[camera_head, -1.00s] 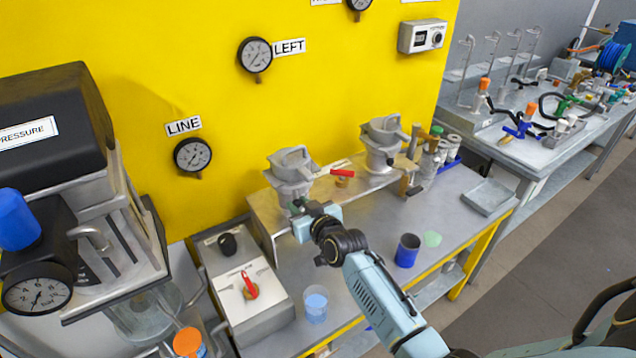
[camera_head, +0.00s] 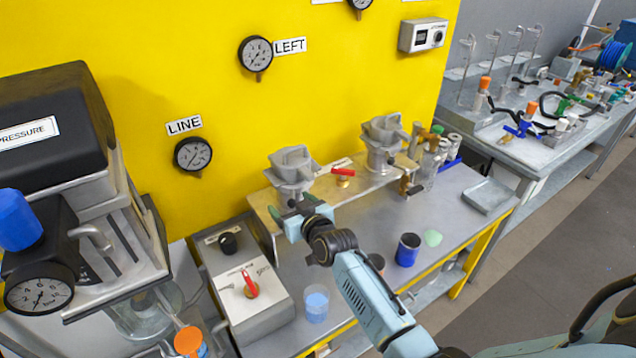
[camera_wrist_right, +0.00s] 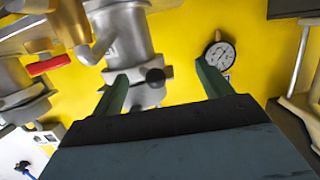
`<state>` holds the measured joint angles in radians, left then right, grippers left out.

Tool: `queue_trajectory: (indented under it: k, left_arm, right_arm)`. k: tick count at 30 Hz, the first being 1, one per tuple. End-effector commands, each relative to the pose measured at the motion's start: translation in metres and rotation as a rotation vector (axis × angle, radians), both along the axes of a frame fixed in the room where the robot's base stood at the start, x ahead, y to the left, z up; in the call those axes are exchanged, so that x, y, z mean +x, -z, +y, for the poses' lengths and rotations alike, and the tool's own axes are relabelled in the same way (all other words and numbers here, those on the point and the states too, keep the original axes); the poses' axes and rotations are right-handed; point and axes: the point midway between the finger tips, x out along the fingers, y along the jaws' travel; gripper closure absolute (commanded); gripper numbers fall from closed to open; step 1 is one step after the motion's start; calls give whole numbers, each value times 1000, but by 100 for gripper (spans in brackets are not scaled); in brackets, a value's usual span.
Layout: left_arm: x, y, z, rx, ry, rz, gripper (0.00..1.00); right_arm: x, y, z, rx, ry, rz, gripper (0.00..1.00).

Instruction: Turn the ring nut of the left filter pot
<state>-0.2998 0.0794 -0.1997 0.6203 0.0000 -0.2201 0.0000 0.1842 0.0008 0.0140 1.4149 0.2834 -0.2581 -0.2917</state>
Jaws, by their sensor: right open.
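The left filter pot (camera_head: 290,172) is a grey metal pot at the left end of the raised bench shelf, below the LEFT gauge. Its wide, angular grey top (camera_head: 293,157) appears to be the ring nut. My right gripper (camera_head: 303,209) is just in front of and below this pot. In the right wrist view, my right gripper (camera_wrist_right: 160,88) is open and empty. A grey pot body (camera_wrist_right: 128,42) with a dark round knob (camera_wrist_right: 155,76) shows beyond and between its fingers. Contact with the pot is not visible. My left gripper is not in view.
A second filter pot (camera_head: 384,142) stands farther right on the shelf, with a red-handled valve (camera_head: 342,172) between the pots. The yellow wall (camera_head: 330,95) is close behind.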

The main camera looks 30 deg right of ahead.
Motion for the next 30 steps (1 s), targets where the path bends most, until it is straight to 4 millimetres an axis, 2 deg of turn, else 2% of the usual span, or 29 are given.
queue_trajectory:
  k: [14,24,30]
  left_arm:
    - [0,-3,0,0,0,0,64]
    - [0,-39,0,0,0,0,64]
    - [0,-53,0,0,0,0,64]
  right_arm:
    - [-3,0,-2,-2,2,3,18]
    - [-40,-12,-4,-3,2,4,18]
    - [-62,-15,-5,-1,2,3,18]
